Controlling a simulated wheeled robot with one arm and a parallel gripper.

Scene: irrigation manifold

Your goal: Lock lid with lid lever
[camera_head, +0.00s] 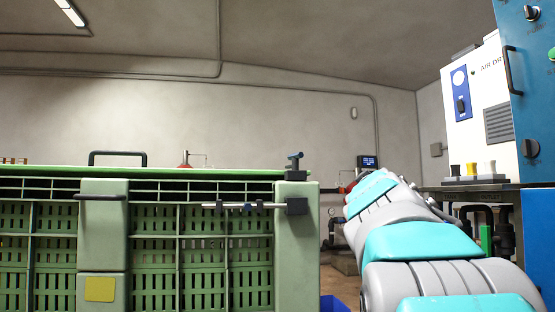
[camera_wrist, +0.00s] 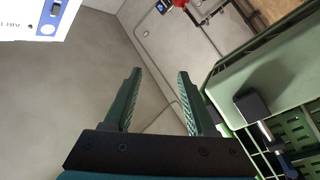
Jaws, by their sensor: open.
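A large green slatted crate (camera_head: 181,240) fills the left of the head view, with a thin green lid (camera_head: 220,172) lying flat along its top. A black handle (camera_head: 117,154) stands on the lid. A metal rod with dark collars (camera_head: 232,207) lies horizontally at the right front post, ending in a black block (camera_head: 297,206); I cannot tell whether it is the lid lever. My gripper (camera_wrist: 160,72) is open and empty in the wrist view, left of the crate corner with the black block (camera_wrist: 253,105). The head view does not show its fingers.
A white air dryer cabinet (camera_head: 478,95) and a blue panel (camera_head: 528,80) stand at the right. A bench (camera_head: 465,188) with small coloured parts is below them. Pipework and a small display (camera_head: 368,162) are behind the crate. A dark handle (camera_head: 100,197) juts from the front post.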

